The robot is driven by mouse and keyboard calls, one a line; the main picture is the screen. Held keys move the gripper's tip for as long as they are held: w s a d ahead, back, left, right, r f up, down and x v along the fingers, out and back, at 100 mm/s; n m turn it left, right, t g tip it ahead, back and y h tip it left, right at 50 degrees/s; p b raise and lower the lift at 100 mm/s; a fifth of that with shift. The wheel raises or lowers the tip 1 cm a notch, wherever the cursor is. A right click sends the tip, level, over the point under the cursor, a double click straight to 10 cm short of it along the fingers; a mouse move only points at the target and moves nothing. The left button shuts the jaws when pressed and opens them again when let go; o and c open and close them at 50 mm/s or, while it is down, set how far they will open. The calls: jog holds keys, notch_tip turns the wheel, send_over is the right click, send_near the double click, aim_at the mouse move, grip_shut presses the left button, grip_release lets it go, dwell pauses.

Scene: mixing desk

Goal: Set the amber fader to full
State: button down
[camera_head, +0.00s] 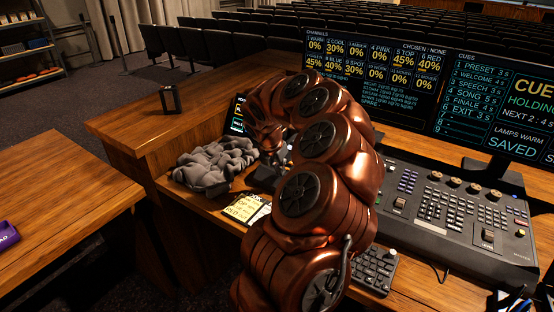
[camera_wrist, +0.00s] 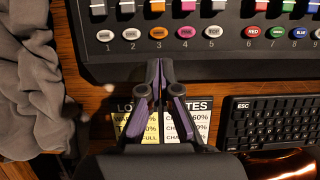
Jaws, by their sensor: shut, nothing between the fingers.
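The amber fader's orange cap (camera_wrist: 157,5) shows at the top edge of the wrist view, between a white cap and a pink cap. Its track is cut off above. Below it is an orange button (camera_wrist: 158,33) over the number 3. My gripper (camera_wrist: 157,65) is shut and empty, fingertips together at the console's front edge, roughly in line with the orange cap and below it in the picture. Whether the tips touch the console I cannot tell. In the head view my arm hides the gripper; the channel screen (camera_head: 380,85) reads 0% for the third channel.
The mixing console (camera_head: 455,215) continues right with more faders. A black keyboard (camera_wrist: 275,120) lies right of my gripper, crumpled grey cloth (camera_wrist: 30,85) left. Printed notes (camera_wrist: 185,125) lie partly under my fingers. A cue screen (camera_head: 490,105) stands behind the console.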

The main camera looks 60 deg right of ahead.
aim_at(288, 168)
jog(key=shift+d+p, duration=0.3)
jog(key=shift+d, duration=0.55)
jog(key=shift+w+d+p, duration=0.1)
jog(key=shift+d+p, duration=0.25)
jog(key=shift+d, duration=0.9)
jog(key=shift+d+r+p, duration=0.15)
jog(key=shift+d+p, duration=0.75)
jog(key=shift+p, duration=0.3)
jog(key=shift+d+p, duration=1.15)
jog(key=shift+w+d+f+p, duration=0.1)
jog(key=shift+d+f+p, duration=0.05)
jog(key=shift+d+p, duration=0.45)
jog(key=shift+w+d+f+p, duration=0.1)
jog(key=shift+d+p, duration=0.5)
